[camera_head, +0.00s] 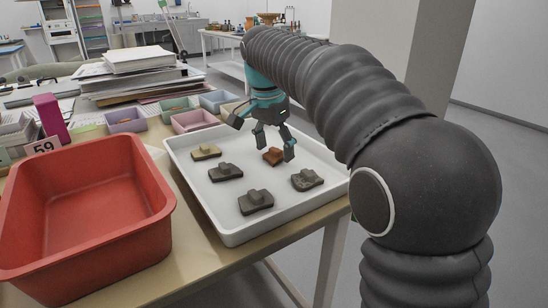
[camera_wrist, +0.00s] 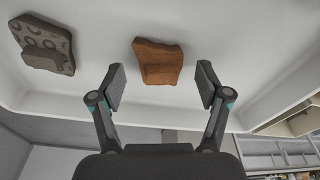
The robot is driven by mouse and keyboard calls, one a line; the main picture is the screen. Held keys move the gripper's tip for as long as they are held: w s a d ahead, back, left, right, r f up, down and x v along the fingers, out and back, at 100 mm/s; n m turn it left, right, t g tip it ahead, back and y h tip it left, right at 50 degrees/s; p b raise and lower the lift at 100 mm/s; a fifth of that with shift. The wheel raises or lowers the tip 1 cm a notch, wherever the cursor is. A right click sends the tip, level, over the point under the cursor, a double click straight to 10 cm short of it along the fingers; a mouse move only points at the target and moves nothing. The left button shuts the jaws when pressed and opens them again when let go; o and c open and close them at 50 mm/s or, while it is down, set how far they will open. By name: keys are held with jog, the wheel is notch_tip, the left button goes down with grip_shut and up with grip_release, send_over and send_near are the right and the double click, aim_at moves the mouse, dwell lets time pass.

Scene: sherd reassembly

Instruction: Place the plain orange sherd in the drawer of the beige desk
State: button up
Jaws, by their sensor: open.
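The plain orange sherd (camera_head: 273,156) lies on the white tray (camera_head: 239,236), near its far right part. In the wrist view the orange sherd (camera_wrist: 158,62) shows a raised block on its face and lies between and just beyond my fingertips. My gripper (camera_head: 273,141) is open above the orange sherd, with its fingers on either side and apart from it. It also shows in the wrist view (camera_wrist: 160,85), with nothing between its pads. I cannot make out the beige desk's drawer in either view.
Grey-brown sherds (camera_head: 226,173) and a tan sherd (camera_head: 206,152) share the tray. A patterned grey sherd (camera_wrist: 45,45) lies beside the orange one in the wrist view. A red bin (camera_head: 85,205), small pastel boxes (camera_head: 195,121) and paper stacks (camera_head: 138,60) crowd the table.

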aim_at(279, 150)
jog(key=c, duration=1.3)
jog(key=shift+r, duration=0.55)
jog(key=shift+c, duration=0.2)
jog(key=r, duration=0.2)
jog(key=d+r+p, duration=0.1)
jog(key=r, duration=0.1)
jog(key=shift+w, duration=0.1)
jog(key=d+r+p, duration=0.1)
jog(key=d+r, duration=0.5)
jog(key=d, duration=0.4)
jog(key=shift+w+d+p, duration=0.25)
jog(key=shift+d+p, duration=0.1)
jog(key=shift+p, duration=0.05)
